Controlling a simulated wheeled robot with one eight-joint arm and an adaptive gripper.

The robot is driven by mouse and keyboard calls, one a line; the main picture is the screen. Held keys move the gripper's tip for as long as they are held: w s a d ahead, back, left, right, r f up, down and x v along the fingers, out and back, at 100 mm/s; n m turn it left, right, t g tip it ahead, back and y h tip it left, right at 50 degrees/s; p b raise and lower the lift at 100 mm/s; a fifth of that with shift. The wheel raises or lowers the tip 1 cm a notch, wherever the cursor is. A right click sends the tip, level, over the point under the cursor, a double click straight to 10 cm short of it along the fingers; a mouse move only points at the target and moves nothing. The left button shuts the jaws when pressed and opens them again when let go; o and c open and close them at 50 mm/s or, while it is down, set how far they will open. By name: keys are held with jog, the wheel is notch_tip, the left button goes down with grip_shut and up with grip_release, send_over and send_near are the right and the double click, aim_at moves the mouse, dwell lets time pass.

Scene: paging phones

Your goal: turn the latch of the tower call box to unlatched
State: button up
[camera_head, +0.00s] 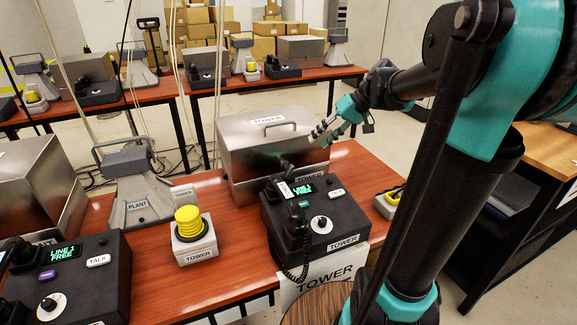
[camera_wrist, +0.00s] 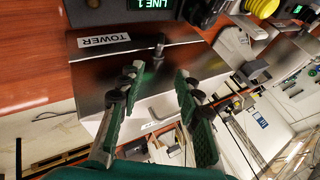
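The tower call box (camera_head: 245,160) is a brushed-metal box with a top handle and TOWER labels, at the back of the red-brown table. Its latch (camera_wrist: 158,48) is a small dark knob standing out from the front face, beside the TOWER label (camera_wrist: 105,40) in the wrist view. In the head view the latch (camera_head: 287,163) is small and dark, so its turn angle is unclear. My gripper (camera_head: 325,130) is at the box's right end, fingers apart and empty. In the wrist view the open fingers (camera_wrist: 158,84) point toward the latch, with a gap before it.
A black tower phone console (camera_head: 340,225) with a handset and coiled cord stands in front of the box. A yellow-topped tower button (camera_head: 188,222) and the grey plant unit (camera_head: 135,190) are to the left. A small yellow-and-grey device (camera_head: 388,200) lies at the right table edge.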

aim_at(293, 165)
jog(key=x, duration=1.6)
jog(key=shift+w+f, duration=0.1)
jog(key=shift+f, duration=0.15)
jog(key=shift+c, duration=0.2)
grip_shut()
